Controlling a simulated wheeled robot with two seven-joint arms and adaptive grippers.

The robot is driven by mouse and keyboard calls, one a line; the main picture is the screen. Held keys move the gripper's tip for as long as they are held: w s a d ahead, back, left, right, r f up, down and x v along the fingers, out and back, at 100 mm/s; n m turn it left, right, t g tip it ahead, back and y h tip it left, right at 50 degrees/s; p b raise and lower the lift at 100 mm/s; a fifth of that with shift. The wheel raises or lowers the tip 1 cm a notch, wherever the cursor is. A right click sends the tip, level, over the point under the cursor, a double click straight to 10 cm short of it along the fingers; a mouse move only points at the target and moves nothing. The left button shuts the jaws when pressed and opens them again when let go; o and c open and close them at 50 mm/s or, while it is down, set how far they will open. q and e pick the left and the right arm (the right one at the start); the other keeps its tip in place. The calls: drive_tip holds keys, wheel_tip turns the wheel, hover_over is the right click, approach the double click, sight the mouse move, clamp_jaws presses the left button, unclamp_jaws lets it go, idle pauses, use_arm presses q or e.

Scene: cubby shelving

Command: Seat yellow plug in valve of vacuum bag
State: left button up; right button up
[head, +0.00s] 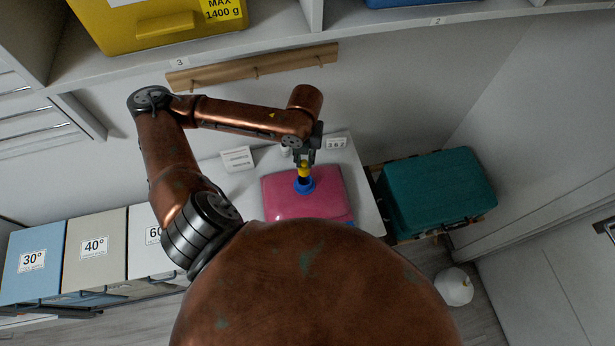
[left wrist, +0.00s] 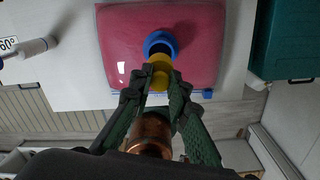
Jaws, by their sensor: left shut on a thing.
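A pink vacuum bag (head: 330,200) lies on a white table top and also shows in the left wrist view (left wrist: 120,50). On it is a round blue valve (head: 304,187); in the left wrist view the valve (left wrist: 151,38) is a blue ring with a dark opening. My left gripper (head: 304,162) points down over the bag, shut on the yellow plug (left wrist: 159,66). The plug overlaps the near edge of the ring in the left wrist view, and part of the opening stays visible. I cannot tell whether it touches the valve. My right gripper is not in view.
A teal case (head: 437,190) stands right of the table. White cards (head: 238,159) stand at the table's back. A wooden peg rail (head: 252,70) and a shelf with a yellow bin (head: 155,22) are above. Labelled boxes (head: 95,250) stand at left.

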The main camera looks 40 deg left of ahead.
sight(304, 175)
use_arm(q)
wheel_tip(304, 175, down, 10)
drive_tip(key=shift+a+r, duration=0.1)
idle(0.4)
drive_tip(key=o, duration=0.8)
drive_tip(key=shift+o, duration=0.2)
wheel_tip(304, 175, up, 12)
drive_tip(key=shift+r, duration=0.1)
idle(0.6)
